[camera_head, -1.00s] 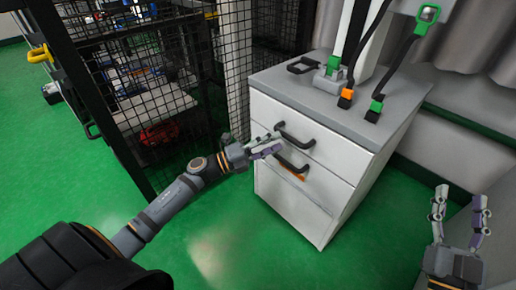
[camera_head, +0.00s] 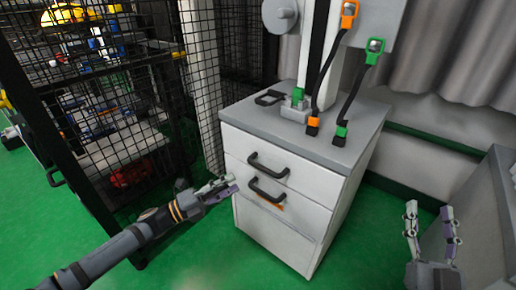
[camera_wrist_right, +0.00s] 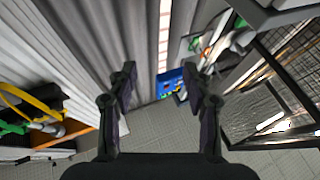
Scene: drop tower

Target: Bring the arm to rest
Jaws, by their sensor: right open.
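My left gripper (camera_head: 217,190) is in front of the white drawer cabinet (camera_head: 283,239), a little left of its lower handle (camera_head: 266,191). Its fingers look close together, but I cannot tell whether they are shut. A small gap seems to separate it from the cabinet face. My right gripper (camera_head: 431,222) points up at the lower right in the head view, its two fingers apart and nothing between them. It also shows in the right wrist view (camera_wrist_right: 160,88), with an empty space between the fingers.
The cabinet's grey top (camera_head: 300,135) holds a black handle (camera_head: 269,98) and cables with orange and green plugs (camera_head: 312,126). A black mesh cage (camera_head: 110,110) stands at the left. A grey panel (camera_head: 485,215) is beside my right gripper. Green floor lies between.

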